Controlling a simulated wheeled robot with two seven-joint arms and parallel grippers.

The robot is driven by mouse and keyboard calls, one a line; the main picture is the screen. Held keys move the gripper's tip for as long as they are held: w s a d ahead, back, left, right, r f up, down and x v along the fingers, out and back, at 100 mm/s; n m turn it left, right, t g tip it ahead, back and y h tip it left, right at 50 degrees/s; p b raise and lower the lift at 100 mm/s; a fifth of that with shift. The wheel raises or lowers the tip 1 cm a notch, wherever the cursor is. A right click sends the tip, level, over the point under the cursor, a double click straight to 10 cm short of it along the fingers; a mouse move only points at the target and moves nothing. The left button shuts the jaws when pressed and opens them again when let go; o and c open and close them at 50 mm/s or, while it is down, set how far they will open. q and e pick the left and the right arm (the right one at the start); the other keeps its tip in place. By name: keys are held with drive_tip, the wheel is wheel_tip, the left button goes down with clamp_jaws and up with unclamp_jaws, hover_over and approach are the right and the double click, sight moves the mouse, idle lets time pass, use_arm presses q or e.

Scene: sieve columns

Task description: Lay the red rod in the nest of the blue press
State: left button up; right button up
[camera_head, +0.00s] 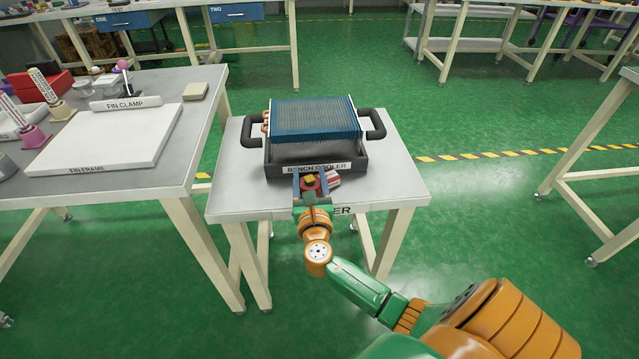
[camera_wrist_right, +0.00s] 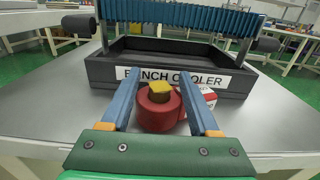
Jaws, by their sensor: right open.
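I can make out no red rod and no blue press in either view. My right gripper (camera_head: 309,173) is open at the front of the bench cooler. In the right wrist view its two blue fingers (camera_wrist_right: 158,78) stand apart on either side of a short round red piece (camera_wrist_right: 158,113) with a yellow top (camera_wrist_right: 159,87). The red piece stands on the grey table; I cannot tell whether a finger touches it. My left gripper is not in view.
The black bench cooler (camera_head: 354,169) with a blue finned block (camera_head: 315,118) fills the table's middle. A red-and-white item (camera_head: 334,179) lies beside the red piece. Grey table surface (camera_head: 395,185) is free at right.

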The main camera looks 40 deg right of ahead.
drive_tip(key=shift+s, duration=0.1)
clamp_jaws()
drive_tip(key=shift+r, duration=0.1)
wheel_tip(320, 180, up, 3)
drive_tip(key=shift+p, duration=1.05)
drive_tip(key=s+a+r+p, duration=0.55)
drive_tip(key=s+r, duration=0.45)
drive_tip(key=s, duration=0.3)
drive_tip(key=s+a+r+p, duration=0.4)
drive_tip(key=a+r+p, duration=0.4)
drive_tip(key=r, duration=0.4)
drive_tip(key=shift+s+a+n+t+y+p, duration=0.3)
drive_tip(key=shift+s+a+y+p, duration=0.1)
drive_tip(key=shift+a, duration=0.5)
